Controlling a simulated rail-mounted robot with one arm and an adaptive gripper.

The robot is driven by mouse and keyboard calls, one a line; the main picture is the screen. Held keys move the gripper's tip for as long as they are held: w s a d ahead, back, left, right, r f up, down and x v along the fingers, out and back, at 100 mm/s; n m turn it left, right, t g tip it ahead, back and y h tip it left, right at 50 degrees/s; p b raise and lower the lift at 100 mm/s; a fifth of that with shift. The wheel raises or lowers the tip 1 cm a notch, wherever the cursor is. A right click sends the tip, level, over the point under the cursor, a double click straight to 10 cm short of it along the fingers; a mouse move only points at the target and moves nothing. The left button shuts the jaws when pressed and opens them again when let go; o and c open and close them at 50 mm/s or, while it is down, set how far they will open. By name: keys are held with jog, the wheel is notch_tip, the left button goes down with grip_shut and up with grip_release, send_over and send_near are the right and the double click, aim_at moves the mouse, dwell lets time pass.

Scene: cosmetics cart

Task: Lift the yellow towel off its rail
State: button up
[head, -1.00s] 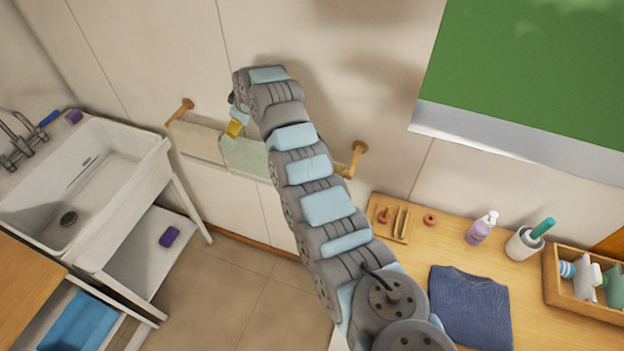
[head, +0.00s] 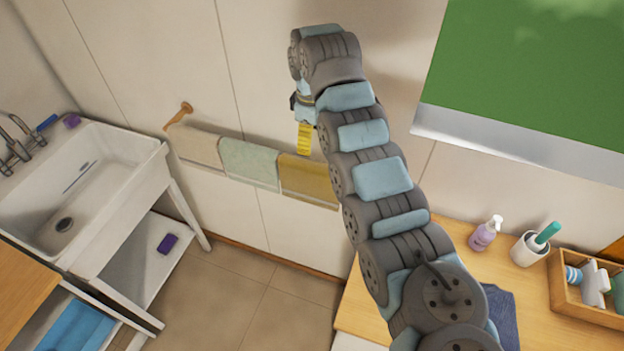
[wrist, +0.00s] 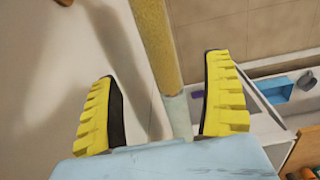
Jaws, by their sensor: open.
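The yellow towel (head: 308,181) hangs folded over the wall rail, at the right of a row of towels in the head view. My gripper (head: 304,139) is just above the towel's upper edge there, with its yellow fingers pointing down. In the wrist view my gripper (wrist: 160,70) is open and empty. The yellow towel (wrist: 157,40) shows as a narrow strip between and beyond the two fingers, with no visible contact. My arm hides the right end of the rail in the head view.
A pale green towel (head: 249,163) hangs directly left of the yellow one, and a beige towel (head: 195,145) is further left. The wall (head: 270,75) is close behind the rail. A sink (head: 110,170) stands left; a wooden counter (head: 445,300) is at right.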

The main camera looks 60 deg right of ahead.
aim_at(312, 165)
notch_tip(312, 165, down, 8)
jog(key=shift+d+f, duration=0.1)
jog(key=shift+f, duration=0.05)
jog(key=shift+w+d+f+p, duration=0.15)
jog(key=shift+f+p, duration=0.35)
jog(key=shift+f, duration=0.95)
jog(key=shift+s+d+f+p, duration=0.1)
jog(key=shift+f+p, duration=0.4)
jog(key=shift+f, duration=0.95)
jog(key=c, duration=1.4)
